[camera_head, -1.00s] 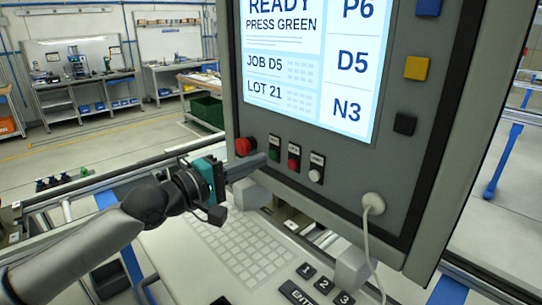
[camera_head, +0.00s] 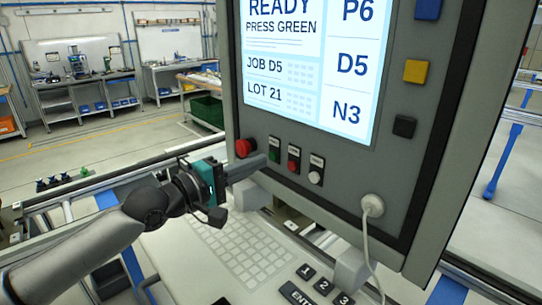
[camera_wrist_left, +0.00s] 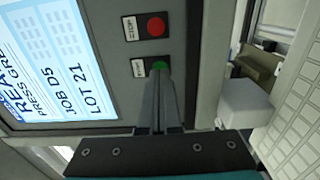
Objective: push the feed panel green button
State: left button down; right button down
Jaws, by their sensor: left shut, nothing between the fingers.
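The feed panel (camera_head: 345,160) is a grey cabinet with a lit screen (camera_head: 285,50) that reads "READY PRESS GREEN". Its green button (camera_head: 274,155) sits below the screen, left of a red button (camera_head: 293,165) and a white knob (camera_head: 315,178). My left gripper (camera_head: 262,161) is shut and empty, its fingertips at the green button. In the left wrist view the fingers (camera_wrist_left: 160,82) point at the green button (camera_wrist_left: 161,65) and cover part of it. I cannot tell whether they touch it. My right gripper is out of view.
A red mushroom knob (camera_head: 244,147) sits just left of the green button. A keyboard shelf (camera_head: 240,255) lies below the panel. A white cable plug (camera_head: 372,205) is at the lower right. Blue, yellow and black squares line the panel's right side.

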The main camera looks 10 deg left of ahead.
pick_arm(q)
jog(key=shift+x, duration=1.05)
dwell(0.8)
jog(key=shift+p+v, duration=0.3)
jog(key=shift+v, duration=2.2)
